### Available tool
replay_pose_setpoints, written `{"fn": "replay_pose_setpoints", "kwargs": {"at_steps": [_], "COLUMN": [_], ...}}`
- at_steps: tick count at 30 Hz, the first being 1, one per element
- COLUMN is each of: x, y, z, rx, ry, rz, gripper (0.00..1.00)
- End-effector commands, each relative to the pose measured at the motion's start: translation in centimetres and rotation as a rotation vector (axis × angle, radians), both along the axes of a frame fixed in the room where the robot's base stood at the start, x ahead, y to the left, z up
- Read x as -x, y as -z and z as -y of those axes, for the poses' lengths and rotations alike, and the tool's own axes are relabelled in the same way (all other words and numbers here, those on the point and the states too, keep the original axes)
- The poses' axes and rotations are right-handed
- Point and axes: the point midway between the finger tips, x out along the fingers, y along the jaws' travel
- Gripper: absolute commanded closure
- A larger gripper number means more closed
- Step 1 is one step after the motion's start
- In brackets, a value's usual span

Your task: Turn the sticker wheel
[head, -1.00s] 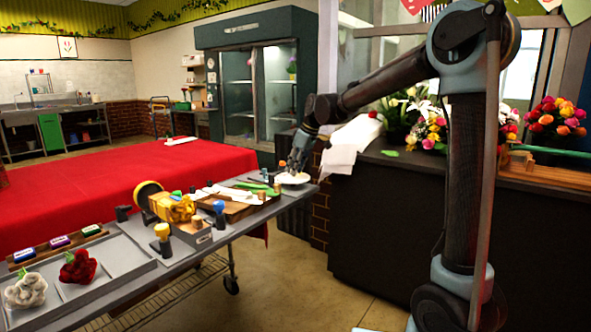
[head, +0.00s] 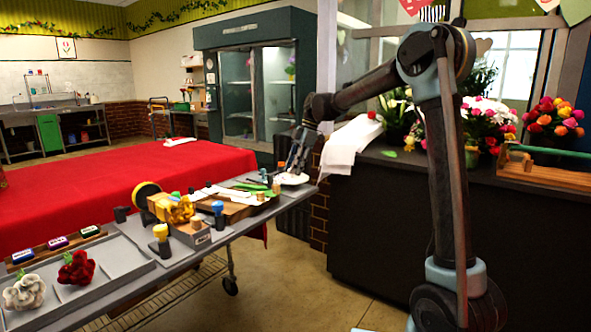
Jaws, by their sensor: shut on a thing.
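The sticker wheel looks to be the pale, flat round disc (head: 294,180) at the far right end of the grey table in the head view. My gripper (head: 290,169) points down over it from above and is shut at the disc's back left part. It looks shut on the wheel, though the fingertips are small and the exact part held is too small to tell. Any marks or stickers on the disc cannot be made out.
Left of the disc on the grey table (head: 215,240) are green tools (head: 257,187), a wooden block (head: 195,234), stampers and a yellow device (head: 170,207). A dark counter (head: 430,210) with flowers stands right. A red-covered table (head: 100,190) lies behind.

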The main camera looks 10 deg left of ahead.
Motion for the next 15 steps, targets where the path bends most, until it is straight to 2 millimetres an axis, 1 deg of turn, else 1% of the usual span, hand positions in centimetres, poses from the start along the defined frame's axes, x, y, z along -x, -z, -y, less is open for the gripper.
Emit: {"fn": "replay_pose_setpoints", "kwargs": {"at_steps": [1, 6, 15], "x": [-0.28, -0.34, -0.39], "y": [0.0, -0.03, 0.0], "z": [-0.15, -0.26, -0.44], "rx": [-0.001, -0.001, -0.001], "ry": [-0.041, -0.194, -0.399], "rz": [0.003, 0.002, 0.003], "gripper": [1.0, 1.0, 1.0]}}
